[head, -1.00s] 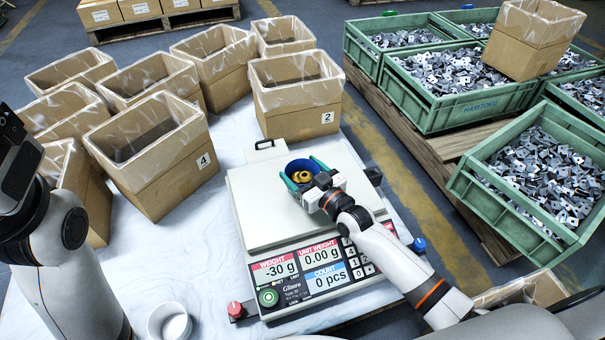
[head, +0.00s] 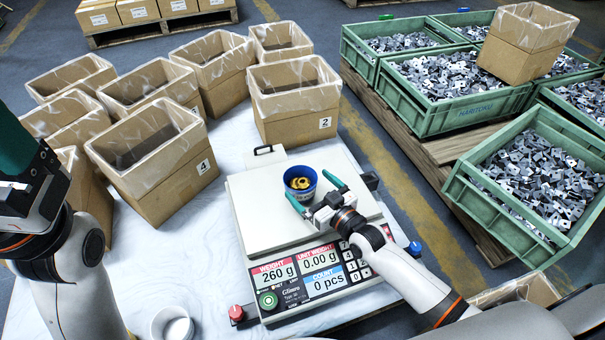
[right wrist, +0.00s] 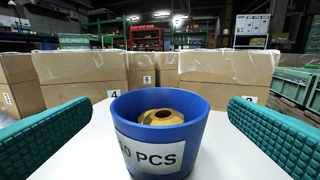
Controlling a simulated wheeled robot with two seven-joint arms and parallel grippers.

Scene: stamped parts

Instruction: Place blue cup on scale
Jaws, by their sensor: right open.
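The blue cup (head: 300,182) stands upright on the plate of the scale (head: 262,221), with golden parts inside it. The scale's display reads 260 g. My right gripper (head: 314,193) is open, its green fingers on either side of the cup and slightly back from it. In the right wrist view the blue cup (right wrist: 160,135) carries a label ending in "0 PCS", and gaps show between it and both green fingers. My left arm is at the left edge of the head view; its fingertips are out of view.
Several lined cardboard boxes (head: 160,165) stand behind and left of the scale. Green crates (head: 455,100) of metal parts sit on a pallet at right. A white cup (head: 172,326) stands at the front left. White table surface is free left of the scale.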

